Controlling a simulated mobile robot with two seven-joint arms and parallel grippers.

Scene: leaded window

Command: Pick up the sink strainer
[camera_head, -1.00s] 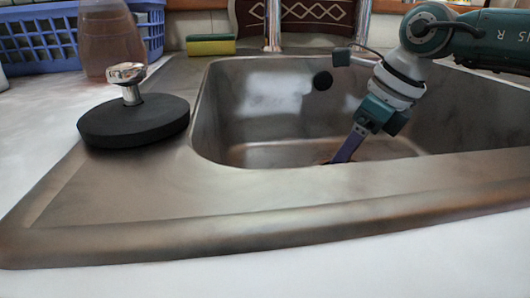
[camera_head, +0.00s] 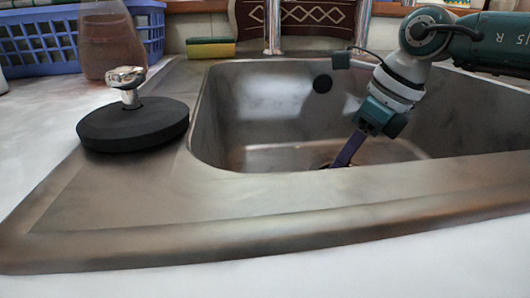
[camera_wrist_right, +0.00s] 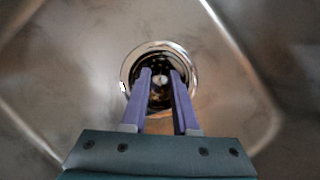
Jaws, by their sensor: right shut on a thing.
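The sink strainer (camera_wrist_right: 158,73), a round metal piece with small dark holes and a central knob, sits in the drain at the bottom of the sink. My right gripper (camera_wrist_right: 161,72) reaches down over it, its two purple fingers on either side of the knob and shut on it. In the head view my right gripper (camera_head: 336,165) goes down into the basin, and the front rim hides most of the strainer. My left gripper is in neither view.
The metal sink (camera_head: 270,110) has raised walls around my right gripper. A black disc with a metal knob (camera_head: 133,124) lies on the left ledge. A sponge (camera_head: 210,48), a blue basket (camera_head: 40,42) and a bottle (camera_head: 108,42) stand behind.

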